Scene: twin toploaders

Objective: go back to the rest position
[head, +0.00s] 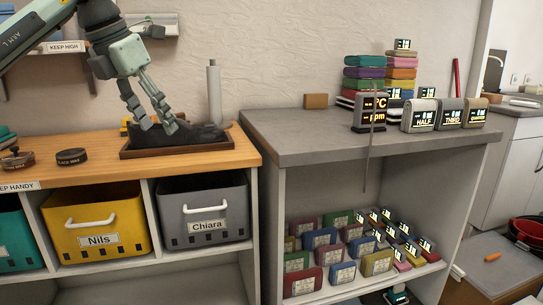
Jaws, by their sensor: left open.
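My left gripper (150,115) comes in from the upper left on a pale green and black arm. Its fingers are open and point down over a dark tray (180,147) on the wooden counter. A dark, lumpy thing lies in the tray just below the fingertips. I cannot tell whether the fingertips touch it. I see nothing between the fingers. My right gripper is not in view.
Yellow bin Nils (95,240) and grey bin Chiara (205,228) stand in the shelf below. The grey counter (290,135) at the right carries small displays and stacked coloured boxes (365,72). A wall shelf (55,47) hangs near my left arm.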

